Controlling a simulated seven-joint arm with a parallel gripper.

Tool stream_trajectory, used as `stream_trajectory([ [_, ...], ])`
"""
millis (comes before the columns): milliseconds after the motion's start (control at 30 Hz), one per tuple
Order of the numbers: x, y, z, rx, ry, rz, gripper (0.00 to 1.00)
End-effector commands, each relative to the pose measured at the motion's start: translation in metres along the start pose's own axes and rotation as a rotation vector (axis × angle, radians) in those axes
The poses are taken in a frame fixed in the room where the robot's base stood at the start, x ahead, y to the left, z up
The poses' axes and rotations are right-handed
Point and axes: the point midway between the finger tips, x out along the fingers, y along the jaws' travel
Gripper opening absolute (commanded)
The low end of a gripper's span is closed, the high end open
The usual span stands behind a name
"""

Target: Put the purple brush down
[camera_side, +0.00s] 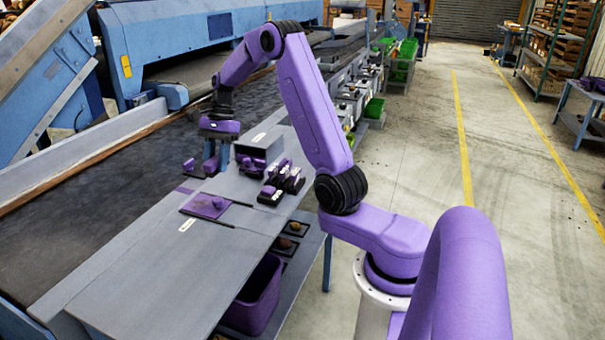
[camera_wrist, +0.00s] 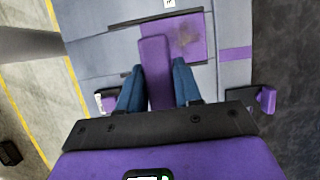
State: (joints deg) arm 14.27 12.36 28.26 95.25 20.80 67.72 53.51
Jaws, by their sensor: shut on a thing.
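In the wrist view the purple brush (camera_wrist: 157,72) is a long purple block between the two blue fingers of my gripper (camera_wrist: 159,82). My gripper is shut on it, and its far end overlaps the edge of a purple mat (camera_wrist: 190,35). In the side view my gripper (camera_side: 216,163) points down over the grey table, beyond the mat (camera_side: 198,209). The brush cannot be made out clearly there, and I cannot tell whether it touches the table. A small purple lump (camera_side: 219,202) shows on the mat in the side view; a brownish patch shows on it in the wrist view.
A grey box (camera_side: 258,150) and several dark and purple items (camera_side: 281,183) stand right of my gripper. A dark tray with a purple piece (camera_wrist: 265,99) lies on the belt side. The table's near part (camera_side: 150,275) is clear. A purple bin (camera_side: 254,296) sits below.

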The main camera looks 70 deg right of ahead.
Motion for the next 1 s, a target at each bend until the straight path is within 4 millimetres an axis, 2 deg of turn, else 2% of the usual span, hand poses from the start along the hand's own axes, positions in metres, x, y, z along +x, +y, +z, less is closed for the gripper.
stream_trajectory([
  [33, -0.012, 0.017, -0.017, 0.01, 0.004, -0.005, 0.1],
  [100, -0.024, 0.041, -0.036, 0.009, 0.007, -0.004, 0.1],
  [300, -0.054, 0.118, -0.081, 0.01, 0.009, -0.001, 0.1],
  [500, -0.072, 0.196, -0.105, 0.009, -0.002, 0.002, 0.1],
  [600, -0.076, 0.226, -0.11, 0.008, -0.009, 0.001, 0.1],
  [700, -0.079, 0.246, -0.111, 0.004, -0.015, 0.002, 0.1],
  [800, -0.079, 0.256, -0.112, 0.002, -0.02, 0.003, 0.1],
  [900, -0.079, 0.256, -0.118, 0.0, -0.023, 0.004, 0.1],
  [1000, -0.076, 0.247, -0.131, -0.001, -0.023, 0.005, 0.1],
])
